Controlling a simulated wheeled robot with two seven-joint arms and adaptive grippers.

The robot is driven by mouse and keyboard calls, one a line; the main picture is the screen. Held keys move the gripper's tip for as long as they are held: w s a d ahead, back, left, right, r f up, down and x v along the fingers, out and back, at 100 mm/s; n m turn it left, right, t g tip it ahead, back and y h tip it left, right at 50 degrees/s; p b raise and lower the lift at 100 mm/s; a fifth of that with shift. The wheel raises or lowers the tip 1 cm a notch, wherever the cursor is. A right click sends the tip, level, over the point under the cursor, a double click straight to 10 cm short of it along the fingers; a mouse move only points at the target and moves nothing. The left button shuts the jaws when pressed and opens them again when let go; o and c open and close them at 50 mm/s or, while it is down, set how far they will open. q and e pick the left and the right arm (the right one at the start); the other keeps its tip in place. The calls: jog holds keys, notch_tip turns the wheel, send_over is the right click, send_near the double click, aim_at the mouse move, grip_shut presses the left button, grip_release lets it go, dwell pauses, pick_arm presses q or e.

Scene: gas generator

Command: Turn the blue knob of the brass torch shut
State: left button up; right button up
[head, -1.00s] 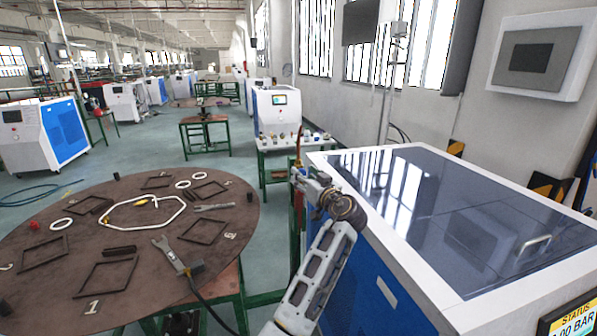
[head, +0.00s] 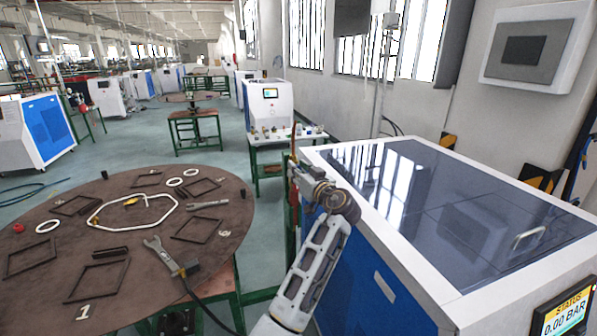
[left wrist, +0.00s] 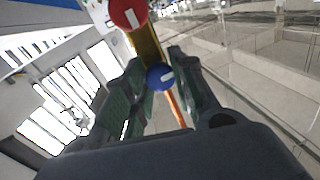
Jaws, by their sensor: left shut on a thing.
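The brass torch (left wrist: 148,46) shows in the left wrist view, with a red knob (left wrist: 128,12) at the top and the blue knob (left wrist: 160,76) lower down. My left gripper (left wrist: 163,82) is shut on the blue knob, one green-grey finger on each side. A copper-coloured tube (left wrist: 177,108) runs on below the knob. In the head view my left gripper (head: 294,176) is beside the blue-sided machine, and the knobs are too small to make out. My right gripper is not in view.
The white and blue machine (head: 455,205) with a dark glossy top stands right of my arm; its screen (head: 567,315) reads 0.00 BAR. A small table (head: 290,135) with fittings stands behind.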

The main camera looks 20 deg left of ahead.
pick_arm(q)
jog(key=shift+c, duration=0.6)
jog(key=m+t+p, duration=0.1)
jog(key=m, duration=0.6)
jog(key=m+t+h+p, duration=0.1)
jog(key=m, duration=0.6)
jog(key=m+t+p, duration=0.1)
jog(key=m+p, duration=0.1)
jog(key=m, duration=0.4)
jog(key=shift+f+m+t+h, duration=0.15)
jog(key=shift+m+t+h, duration=0.25)
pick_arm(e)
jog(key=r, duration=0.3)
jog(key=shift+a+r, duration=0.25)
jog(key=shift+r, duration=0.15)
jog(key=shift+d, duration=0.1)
